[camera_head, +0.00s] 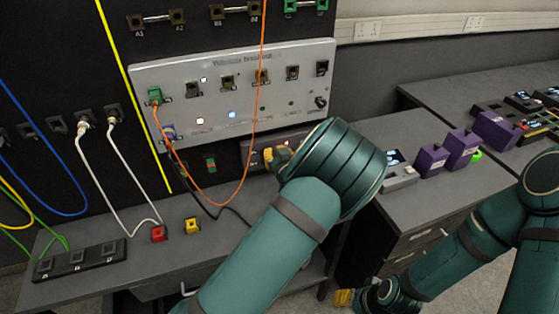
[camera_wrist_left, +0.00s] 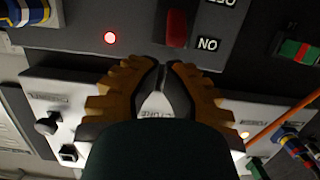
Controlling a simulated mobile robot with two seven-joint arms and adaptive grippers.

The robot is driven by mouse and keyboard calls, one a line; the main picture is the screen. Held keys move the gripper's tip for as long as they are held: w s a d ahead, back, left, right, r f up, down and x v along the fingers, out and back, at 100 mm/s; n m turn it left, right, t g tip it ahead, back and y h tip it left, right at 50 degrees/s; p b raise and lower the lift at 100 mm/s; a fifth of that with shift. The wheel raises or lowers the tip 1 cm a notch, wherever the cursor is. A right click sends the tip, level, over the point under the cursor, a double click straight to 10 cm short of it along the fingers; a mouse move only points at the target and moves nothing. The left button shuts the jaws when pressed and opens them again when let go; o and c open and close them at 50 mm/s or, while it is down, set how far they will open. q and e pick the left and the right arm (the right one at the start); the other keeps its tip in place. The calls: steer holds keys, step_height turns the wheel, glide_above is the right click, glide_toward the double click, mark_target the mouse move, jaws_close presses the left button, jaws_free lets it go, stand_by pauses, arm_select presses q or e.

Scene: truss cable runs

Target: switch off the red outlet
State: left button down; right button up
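A grey switch box (camera_head: 246,150) is fixed below the white panel, partly hidden by my left arm in the head view. In the left wrist view, which is upside down, it carries a dark red rocker switch (camera_wrist_left: 177,28), a lit red lamp (camera_wrist_left: 110,38) and ON and OFF lettering. My left gripper (camera_head: 270,156) is at this box. In the left wrist view its fingertips (camera_wrist_left: 164,66) are together, empty, just beside the rocker; contact cannot be told. My right gripper (camera_head: 345,298) is low at the bottom of the head view, its opening unclear.
The white panel (camera_head: 215,65) holds sockets and lit lamps. An orange cable (camera_head: 255,115) hangs close to my left gripper. A small red-green device (camera_head: 210,163) is left of the box. Red (camera_head: 158,234) and yellow (camera_head: 192,225) blocks and purple boxes (camera_head: 463,148) stand on benches.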

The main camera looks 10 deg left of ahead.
arm_select(q)
steer(key=shift+x, duration=1.5)
steer(key=shift+s+d+f+b, duration=0.2)
steer(key=shift+s+f+b, duration=0.1)
steer(key=shift+s+b, duration=0.1)
steer(key=f+b, duration=0.1)
steer(key=s+f+b, duration=0.1)
steer(key=d+f+b, duration=0.1)
steer(key=shift+s+f, duration=0.25)
steer(key=shift+f, duration=0.05)
steer(key=v, duration=1.2)
steer(key=shift+s+d+f, duration=0.1)
steer(key=shift+d+f, duration=0.05)
stand_by(0.4)
